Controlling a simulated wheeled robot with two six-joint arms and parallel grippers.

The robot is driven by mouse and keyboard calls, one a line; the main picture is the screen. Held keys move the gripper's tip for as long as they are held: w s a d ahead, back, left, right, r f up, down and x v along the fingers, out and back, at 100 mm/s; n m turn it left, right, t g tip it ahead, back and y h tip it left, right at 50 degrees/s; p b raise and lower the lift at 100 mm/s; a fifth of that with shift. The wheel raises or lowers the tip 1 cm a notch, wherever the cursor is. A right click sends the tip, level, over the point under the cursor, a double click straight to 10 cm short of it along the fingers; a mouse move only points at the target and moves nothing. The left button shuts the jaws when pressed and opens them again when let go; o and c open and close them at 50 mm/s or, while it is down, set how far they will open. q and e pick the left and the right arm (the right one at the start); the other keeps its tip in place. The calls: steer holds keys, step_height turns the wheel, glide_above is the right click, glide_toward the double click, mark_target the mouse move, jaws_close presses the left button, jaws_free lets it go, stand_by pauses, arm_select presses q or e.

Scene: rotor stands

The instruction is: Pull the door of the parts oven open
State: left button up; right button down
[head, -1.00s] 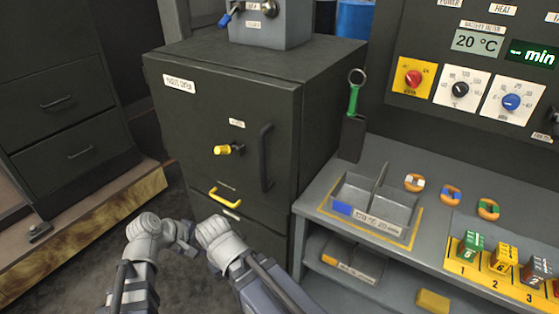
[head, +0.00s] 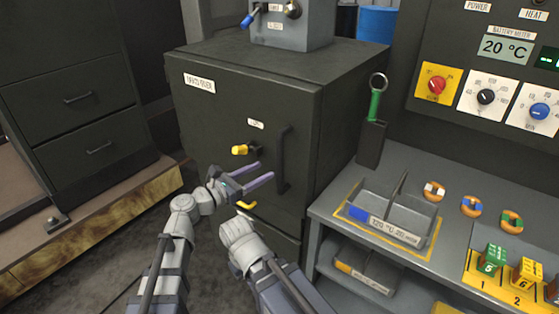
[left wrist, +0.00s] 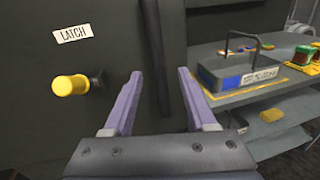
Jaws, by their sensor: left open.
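The parts oven (head: 210,120) is a dark cabinet with its door shut. A black vertical bar handle (head: 283,160) is near the door's right edge. A yellow latch knob (head: 241,150) sits left of the handle; it also shows in the left wrist view (left wrist: 70,85) under a LATCH label. My left gripper (head: 265,171) is open and empty in front of the door, below the latch and just left of the handle. In the left wrist view, the handle (left wrist: 168,60) stands beyond the gap between the purple fingers (left wrist: 159,75), apparently untouched.
A drawer cabinet (head: 75,105) stands at the left. The floor in front of the oven looks clear.

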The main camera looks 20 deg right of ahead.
mark_target(277, 161)
arm_select(q)
steer(key=shift+n, duration=0.3)
steer(key=shift+r+x, duration=0.15)
steer(key=shift+x, duration=1.85)
steer(key=shift+r+x, duration=0.15)
steer(key=shift+x, duration=1.8)
steer(key=shift+w, duration=0.1)
jaws_close()
steer(key=shift+a, duration=0.1)
